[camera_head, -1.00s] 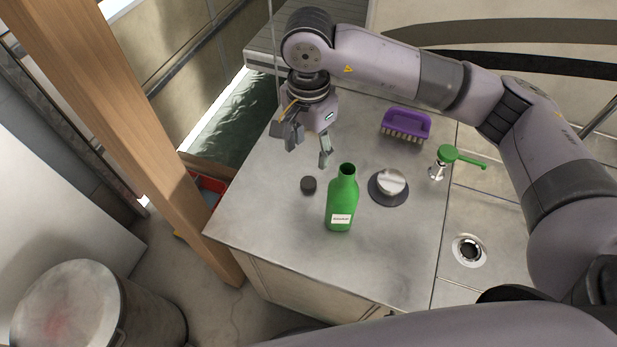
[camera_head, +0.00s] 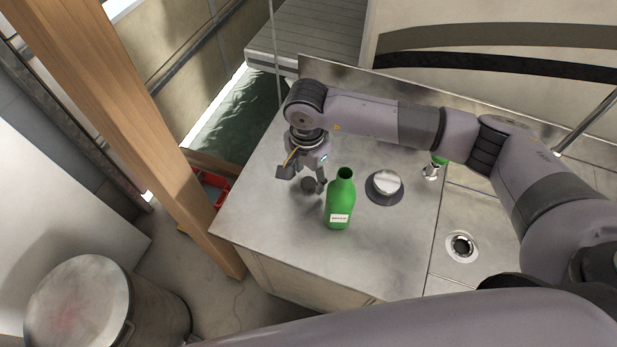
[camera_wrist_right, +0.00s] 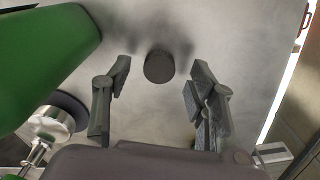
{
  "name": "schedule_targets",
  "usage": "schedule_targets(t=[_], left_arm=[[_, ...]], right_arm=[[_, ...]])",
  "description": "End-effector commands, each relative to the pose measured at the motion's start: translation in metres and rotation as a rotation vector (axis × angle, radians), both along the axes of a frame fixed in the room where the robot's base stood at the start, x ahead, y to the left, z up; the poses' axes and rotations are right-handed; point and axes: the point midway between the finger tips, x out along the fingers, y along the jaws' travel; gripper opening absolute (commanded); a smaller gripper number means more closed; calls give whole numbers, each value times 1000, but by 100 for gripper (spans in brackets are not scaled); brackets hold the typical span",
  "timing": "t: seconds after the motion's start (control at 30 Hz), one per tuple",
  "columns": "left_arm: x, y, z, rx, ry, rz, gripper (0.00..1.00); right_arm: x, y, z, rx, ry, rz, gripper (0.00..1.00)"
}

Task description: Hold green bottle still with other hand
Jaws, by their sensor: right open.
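The green bottle (camera_head: 340,202) stands upright on the metal counter (camera_head: 270,215), its neck open, a white label low on its front. In the right wrist view the bottle (camera_wrist_right: 40,60) fills the upper left, outside the fingers. A small dark round cap (camera_head: 309,184) lies on the counter left of the bottle. My right gripper (camera_head: 304,181) is open above the cap, close to the bottle's left side. In the wrist view the cap (camera_wrist_right: 159,67) shows between the spread fingers, apart from both. My left gripper is not in view.
A silver round object (camera_head: 388,183) on a dark disc sits right of the bottle. A dispenser (camera_head: 431,172) stands farther right, partly behind my right arm. A sink drain (camera_head: 462,246) lies at the right. The counter's front left is clear. A wooden post (camera_head: 130,140) rises at the left.

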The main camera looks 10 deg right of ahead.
Motion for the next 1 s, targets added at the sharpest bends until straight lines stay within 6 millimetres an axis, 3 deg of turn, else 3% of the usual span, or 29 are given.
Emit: schedule_targets(t=[0.2, 0.5, 1.0], left_arm=[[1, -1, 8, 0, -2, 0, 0], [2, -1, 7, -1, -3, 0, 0], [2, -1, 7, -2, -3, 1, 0]], right_arm=[[0, 0, -18, 1, 1, 0, 52], [0, 0, -19, 1, -1, 1, 52], [0, 0, -19, 1, -1, 0, 20]])
